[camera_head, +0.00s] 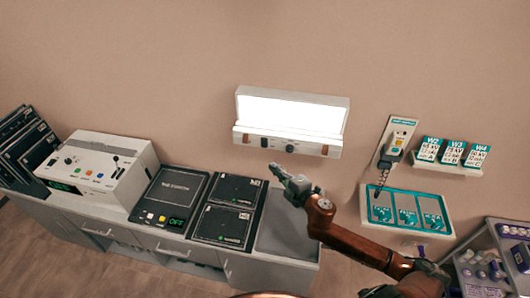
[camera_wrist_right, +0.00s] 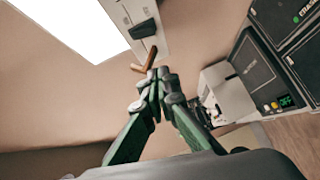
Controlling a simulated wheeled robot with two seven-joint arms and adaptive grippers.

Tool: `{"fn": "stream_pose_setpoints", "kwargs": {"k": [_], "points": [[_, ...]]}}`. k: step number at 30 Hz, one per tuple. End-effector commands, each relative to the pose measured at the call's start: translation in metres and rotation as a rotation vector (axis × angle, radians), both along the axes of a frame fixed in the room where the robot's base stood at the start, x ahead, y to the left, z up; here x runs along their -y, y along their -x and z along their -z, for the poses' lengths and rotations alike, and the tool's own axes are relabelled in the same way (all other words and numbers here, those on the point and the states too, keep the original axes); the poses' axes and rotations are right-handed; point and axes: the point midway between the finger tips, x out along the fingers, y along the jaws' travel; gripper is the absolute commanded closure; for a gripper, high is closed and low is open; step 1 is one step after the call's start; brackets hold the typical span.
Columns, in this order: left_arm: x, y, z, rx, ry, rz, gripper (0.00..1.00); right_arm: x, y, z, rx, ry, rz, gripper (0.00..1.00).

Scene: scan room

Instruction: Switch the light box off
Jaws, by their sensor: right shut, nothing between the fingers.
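The light box (camera_head: 289,142) is mounted on the wall in the head view, and its wide panel glows bright white. My right gripper (camera_head: 274,168) is shut and empty, just below the strip in the head view. Its fingertips (camera_wrist_right: 157,76) appear close to the brown piece; contact cannot be told. My left gripper is not in view.
A counter below holds a white console (camera_head: 100,170), black cases (camera_head: 228,210) and a unit reading OFF (camera_head: 172,205). Right of the box are a wall handset (camera_head: 397,140), a teal-slotted tray (camera_head: 405,210) and a card shelf (camera_head: 448,165).

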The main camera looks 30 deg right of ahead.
Motion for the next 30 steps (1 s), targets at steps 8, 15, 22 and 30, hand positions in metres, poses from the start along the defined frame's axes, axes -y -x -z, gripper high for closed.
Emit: {"fn": "stream_pose_setpoints", "kwargs": {"k": [8,15,22,30], "points": [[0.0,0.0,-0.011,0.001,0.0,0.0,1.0,-0.006,-0.056,0.004,0.002,-0.002,0.001,1.0],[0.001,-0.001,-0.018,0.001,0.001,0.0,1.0,0.002,-0.095,0.013,-0.001,0.001,0.003,1.0],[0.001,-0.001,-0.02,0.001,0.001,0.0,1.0,0.015,-0.111,0.018,0.0,-0.001,0.0,1.0],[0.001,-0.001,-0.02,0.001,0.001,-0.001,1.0,0.018,-0.113,0.019,-0.001,-0.001,0.0,1.0]]}}
